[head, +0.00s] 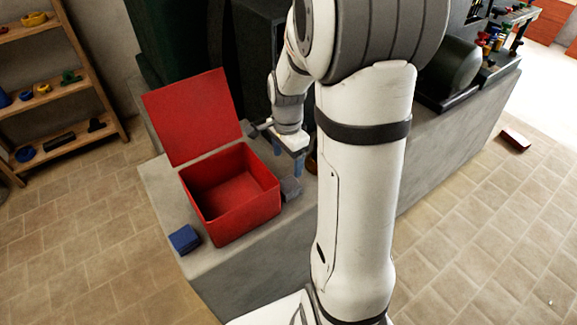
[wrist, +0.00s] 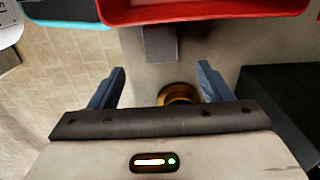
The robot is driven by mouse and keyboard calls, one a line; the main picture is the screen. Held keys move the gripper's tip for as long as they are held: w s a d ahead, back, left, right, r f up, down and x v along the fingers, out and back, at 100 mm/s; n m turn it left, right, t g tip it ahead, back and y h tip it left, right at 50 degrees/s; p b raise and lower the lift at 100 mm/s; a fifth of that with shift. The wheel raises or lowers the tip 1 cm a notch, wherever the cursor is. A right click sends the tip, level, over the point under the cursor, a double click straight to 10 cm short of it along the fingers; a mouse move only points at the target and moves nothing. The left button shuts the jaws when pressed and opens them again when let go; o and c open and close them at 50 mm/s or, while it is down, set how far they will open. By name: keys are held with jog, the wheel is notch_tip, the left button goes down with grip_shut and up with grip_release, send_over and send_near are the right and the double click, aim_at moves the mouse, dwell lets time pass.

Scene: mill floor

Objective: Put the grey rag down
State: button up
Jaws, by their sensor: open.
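The grey rag (head: 291,188) lies on the grey bench top, close beside the right side of the open red box. In the wrist view it shows as a small grey folded piece (wrist: 160,45) by the red box's edge. My gripper (head: 289,158) is above the bench just behind the rag in the head view. Its two blue fingers are spread with nothing between them, and the wrist view shows the gap (wrist: 161,68). The rag is apart from the fingers.
The red box (head: 238,215) has its lid raised and looks empty. A blue folded item (head: 184,239) lies on the bench at its left front. A brass round thing (wrist: 178,94) stands below my gripper. A shelf (head: 60,95) is at left; a red object (head: 515,139) is on the floor.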

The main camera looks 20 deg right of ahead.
jog(key=s+a+r+n, duration=0.1)
jog(key=r+n, duration=0.1)
jog(key=s+a+r+n, duration=0.2)
jog(key=s+a+r+n+t, duration=0.1)
jog(key=s+r+n, duration=0.1)
jog(key=shift+s+a+r+n, duration=0.25)
jog(key=shift+a+r+n, duration=0.05)
jog(key=shift+r, duration=0.05)
jog(key=s+a+r+n+t, duration=0.1)
jog(key=s+a+r+n, duration=0.2)
jog(key=s+n, duration=0.6)
jog(key=shift+a+r, duration=0.3)
jog(key=shift+r, duration=0.1)
jog(key=shift+t, duration=0.3)
jog(key=p+v, duration=0.4)
jog(key=shift+w+r, duration=0.3)
jog(key=shift+r, duration=0.2)
jog(key=shift+o, duration=0.5)
